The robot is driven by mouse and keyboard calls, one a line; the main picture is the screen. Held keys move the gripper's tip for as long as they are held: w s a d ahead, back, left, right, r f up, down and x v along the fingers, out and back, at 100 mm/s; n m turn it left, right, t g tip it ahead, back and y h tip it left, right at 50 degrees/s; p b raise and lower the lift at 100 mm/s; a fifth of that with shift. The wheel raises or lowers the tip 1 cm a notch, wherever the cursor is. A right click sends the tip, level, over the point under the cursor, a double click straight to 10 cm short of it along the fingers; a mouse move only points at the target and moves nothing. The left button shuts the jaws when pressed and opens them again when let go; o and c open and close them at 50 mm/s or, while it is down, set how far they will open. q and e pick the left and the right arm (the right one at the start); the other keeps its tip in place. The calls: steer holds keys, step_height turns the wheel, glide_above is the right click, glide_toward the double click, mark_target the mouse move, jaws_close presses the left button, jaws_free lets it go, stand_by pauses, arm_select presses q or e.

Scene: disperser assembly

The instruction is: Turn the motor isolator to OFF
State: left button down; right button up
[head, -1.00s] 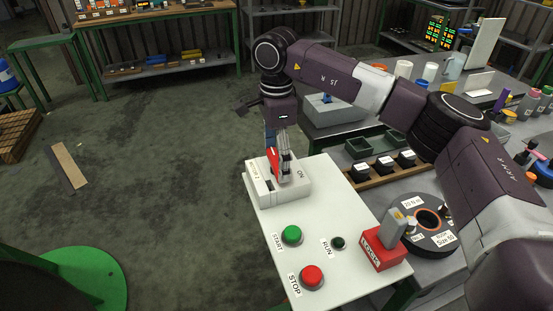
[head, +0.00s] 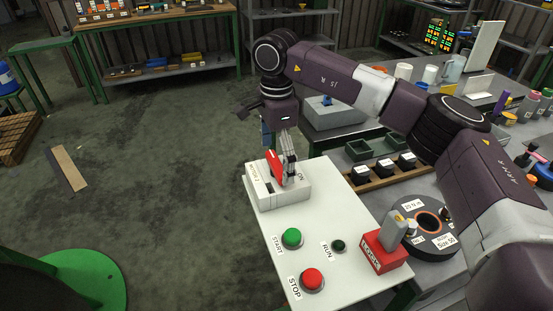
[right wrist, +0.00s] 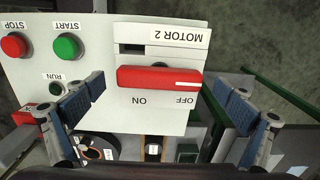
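The motor isolator is a white box (head: 291,200) on the far end of the pale control panel (head: 279,222). Its red handle (head: 273,163) also shows in the right wrist view (right wrist: 150,78), lying level across the box. The handle's white line is at the right end there, beside the OFF label (right wrist: 184,100); the ON label (right wrist: 140,100) is nearer its other end. My right gripper (head: 289,182) is over the isolator, close to the handle. Its fingers are spread wide in the right wrist view (right wrist: 160,84), one beyond each end of the handle, with gaps. My left gripper is out of view.
On the panel are a green START button (head: 292,238), a red STOP button (head: 312,280) and a dark RUN lamp (head: 339,246). A red block with a grey lever (head: 386,258) stands at the panel's right edge.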

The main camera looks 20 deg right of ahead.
mark_target(277, 163)
steer(key=shift+r, duration=0.2)
step_height(277, 163, up, 12)
steer(key=shift+f, duration=0.2)
stand_by(0.5)
